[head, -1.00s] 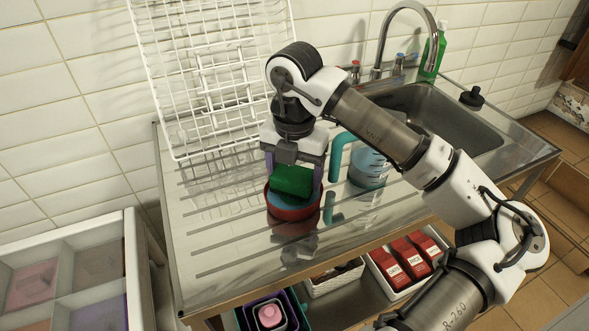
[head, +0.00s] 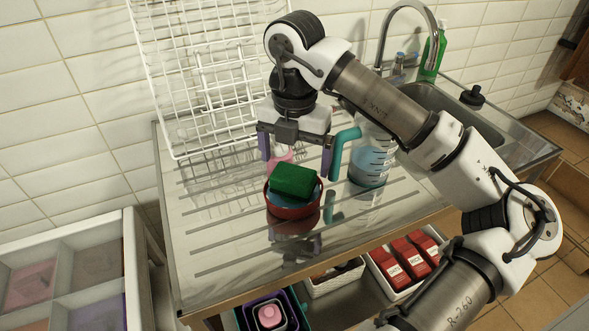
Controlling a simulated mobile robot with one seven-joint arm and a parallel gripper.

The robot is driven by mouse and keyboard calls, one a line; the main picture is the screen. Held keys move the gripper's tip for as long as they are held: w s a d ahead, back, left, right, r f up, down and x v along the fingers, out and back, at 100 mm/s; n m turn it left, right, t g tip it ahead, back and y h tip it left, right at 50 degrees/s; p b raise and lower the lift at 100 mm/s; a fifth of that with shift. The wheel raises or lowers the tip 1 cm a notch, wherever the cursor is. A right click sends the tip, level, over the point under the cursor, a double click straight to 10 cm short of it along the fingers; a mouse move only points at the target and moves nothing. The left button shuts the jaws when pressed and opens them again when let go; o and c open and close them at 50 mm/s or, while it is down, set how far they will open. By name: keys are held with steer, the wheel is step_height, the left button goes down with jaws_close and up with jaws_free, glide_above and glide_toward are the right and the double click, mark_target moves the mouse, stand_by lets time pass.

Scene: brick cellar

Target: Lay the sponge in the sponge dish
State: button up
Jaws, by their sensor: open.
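The green sponge (head: 293,181) rests on a round red dish (head: 291,211) with a blue inside, on the steel drainboard. The sponge lies slightly tilted across the dish, with its top showing above the rim. I cannot tell whether this red dish is the sponge dish. My gripper (head: 295,168) is open and empty. Its purple fingers are spread apart above and behind the sponge, clear of it.
A clear jug (head: 370,165) with a teal handle and bluish contents stands right of the dish. A white wire rack (head: 215,75) leans behind on the left. The sink (head: 440,115) lies to the right. The drainboard's front left (head: 215,250) is clear.

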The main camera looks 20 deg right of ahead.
mark_target(294, 172)
step_height(294, 172, up, 8)
steer(key=shift+r+b, duration=0.15)
steer(key=shift+b, duration=0.25)
